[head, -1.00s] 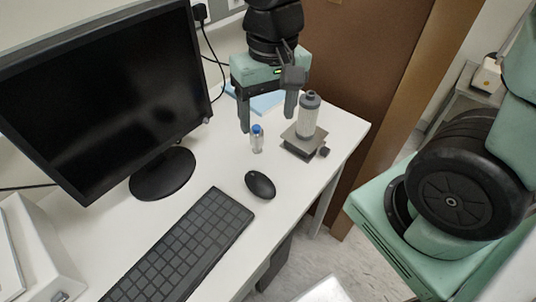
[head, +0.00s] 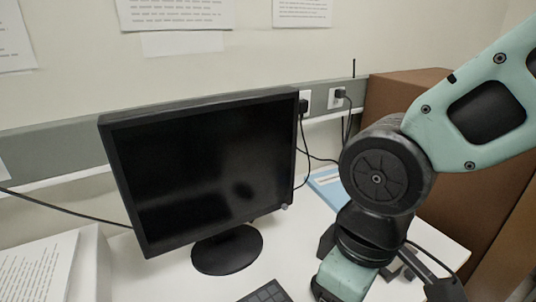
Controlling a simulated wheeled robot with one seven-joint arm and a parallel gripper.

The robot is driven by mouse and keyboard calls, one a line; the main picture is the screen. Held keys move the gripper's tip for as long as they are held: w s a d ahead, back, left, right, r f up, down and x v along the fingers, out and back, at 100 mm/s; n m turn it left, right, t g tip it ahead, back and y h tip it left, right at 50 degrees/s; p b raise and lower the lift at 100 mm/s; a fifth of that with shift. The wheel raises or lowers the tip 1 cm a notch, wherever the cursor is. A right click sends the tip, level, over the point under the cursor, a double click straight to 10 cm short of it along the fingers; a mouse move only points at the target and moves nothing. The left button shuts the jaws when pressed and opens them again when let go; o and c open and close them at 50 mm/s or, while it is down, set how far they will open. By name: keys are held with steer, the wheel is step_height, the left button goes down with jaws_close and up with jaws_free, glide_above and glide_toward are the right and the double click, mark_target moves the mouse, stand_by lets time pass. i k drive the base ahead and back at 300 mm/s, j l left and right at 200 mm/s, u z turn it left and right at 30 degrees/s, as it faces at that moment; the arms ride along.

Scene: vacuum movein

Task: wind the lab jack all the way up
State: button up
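The lab jack cannot be made out in the head view now; my arm and the bottom edge of the picture cover the part of the desk where it stood earlier, with a grey-capped bottle on its plate. My gripper (head: 345,274) shows only in part at the bottom right, as a teal body below the black wrist. Its fingertips cannot be made out, so I cannot tell whether it is open or whether it touches anything.
A black monitor (head: 205,165) stands on the white desk (head: 285,262), left of my arm. A keyboard corner (head: 266,292) shows at the bottom. A blue folder (head: 328,186) lies behind my arm. Cables (head: 302,140) hang at the wall sockets. A brown panel (head: 400,95) stands right.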

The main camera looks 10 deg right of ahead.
mark_target(409, 274)
steer(key=k+j+z, duration=0.65)
steer(key=z, duration=0.15)
